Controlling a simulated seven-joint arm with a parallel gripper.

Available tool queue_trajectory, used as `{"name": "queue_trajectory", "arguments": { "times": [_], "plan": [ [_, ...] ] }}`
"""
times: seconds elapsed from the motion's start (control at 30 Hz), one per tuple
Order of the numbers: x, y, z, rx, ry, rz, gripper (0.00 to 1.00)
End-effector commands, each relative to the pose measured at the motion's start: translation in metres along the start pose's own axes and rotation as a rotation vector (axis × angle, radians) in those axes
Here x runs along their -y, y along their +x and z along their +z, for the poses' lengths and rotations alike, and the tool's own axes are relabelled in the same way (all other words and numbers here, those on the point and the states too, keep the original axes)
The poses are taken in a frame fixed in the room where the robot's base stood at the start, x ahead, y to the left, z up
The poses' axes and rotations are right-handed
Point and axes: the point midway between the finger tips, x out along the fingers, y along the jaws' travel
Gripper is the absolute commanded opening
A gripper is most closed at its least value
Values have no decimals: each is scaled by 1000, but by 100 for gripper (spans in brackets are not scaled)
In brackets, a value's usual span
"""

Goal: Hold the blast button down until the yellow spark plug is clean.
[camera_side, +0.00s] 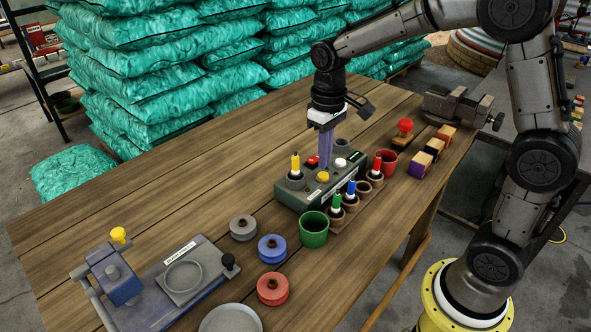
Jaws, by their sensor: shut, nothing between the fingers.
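The yellow spark plug (295,163) stands upright in a dark socket at the left end of a green box (292,197). Its white lower body is mostly hidden, and I cannot tell how clean it is. The box carries a red button (312,161), a yellow button (323,177) and a white knob (341,163). The labels are too small to read, so I cannot tell which is the blast button. My gripper (325,167) points down with its purple fingers shut and empty. Its tips are over the box between the red and yellow buttons; contact is unclear.
A wooden rack (337,226) with green, blue and red plugs stands in front of the box. A green cup (314,231) and a red cup (387,163) flank it. Toy-like blocks (431,154) and a vise (458,107) are at right. The far left tabletop is clear.

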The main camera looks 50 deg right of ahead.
Motion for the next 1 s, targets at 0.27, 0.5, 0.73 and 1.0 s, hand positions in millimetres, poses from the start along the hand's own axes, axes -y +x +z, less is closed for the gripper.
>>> {"name": "queue_trajectory", "arguments": {
  "times": [0.27, 0.5, 0.73, 1.0],
  "plan": [
    [0, -21, -1, -4, 0, 0, 0],
    [0, -39, -1, -4, 0, 0, 0],
    [0, -51, -1, -3, 0, 0, 0],
    [0, -52, 0, -2, 0, 0, 0]
  ]
}}
